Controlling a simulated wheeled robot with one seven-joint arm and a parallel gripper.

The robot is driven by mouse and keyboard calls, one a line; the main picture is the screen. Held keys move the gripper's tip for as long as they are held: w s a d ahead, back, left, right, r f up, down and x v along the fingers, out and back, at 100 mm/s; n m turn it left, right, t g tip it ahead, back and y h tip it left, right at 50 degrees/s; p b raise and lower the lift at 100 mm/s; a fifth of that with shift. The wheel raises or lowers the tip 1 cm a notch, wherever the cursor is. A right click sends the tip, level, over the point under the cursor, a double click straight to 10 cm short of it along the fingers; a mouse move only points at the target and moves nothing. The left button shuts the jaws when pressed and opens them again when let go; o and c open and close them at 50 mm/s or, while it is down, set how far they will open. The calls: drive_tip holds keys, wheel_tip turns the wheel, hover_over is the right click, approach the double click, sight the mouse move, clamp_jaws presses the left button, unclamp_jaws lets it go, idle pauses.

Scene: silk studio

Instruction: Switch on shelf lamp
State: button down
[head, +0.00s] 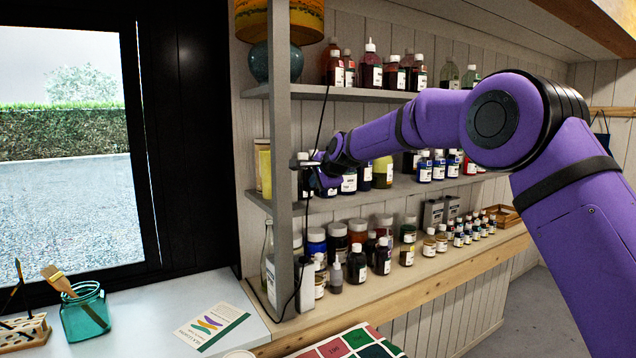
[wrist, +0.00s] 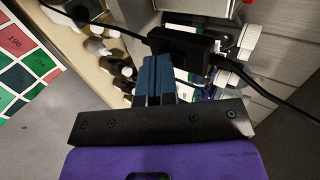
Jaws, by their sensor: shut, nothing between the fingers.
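The shelf lamp, with an orange shade (head: 309,22) and a teal base (head: 259,62), stands on the top shelf at the left of the head view, partly behind a grey post. A thin black cord (head: 318,122) hangs below it past the shelves. In the wrist view, a black box-shaped cord switch (wrist: 187,48) has cord at both ends. My gripper (head: 305,163) is at middle-shelf height beside the post. Its blue fingers (wrist: 155,68) are closed together and empty, with their tips right at the switch's left end. I cannot tell whether they touch it.
The grey post (head: 282,150) stands close beside my gripper. Bottles crowd the middle shelf (head: 345,205) and the lower shelf (head: 345,305). A white table (head: 150,315) holds a teal jar (head: 85,312) and a leaflet (head: 213,326). Colour swatches (head: 350,345) lie at the front.

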drive_tip(key=shift+w+a, duration=0.1)
drive_tip(key=shift+w, duration=0.05)
drive_tip(key=shift+f, duration=0.25)
idle(0.8)
drive_tip(key=shift+a+r, duration=0.1)
drive_tip(key=shift+r, duration=0.05)
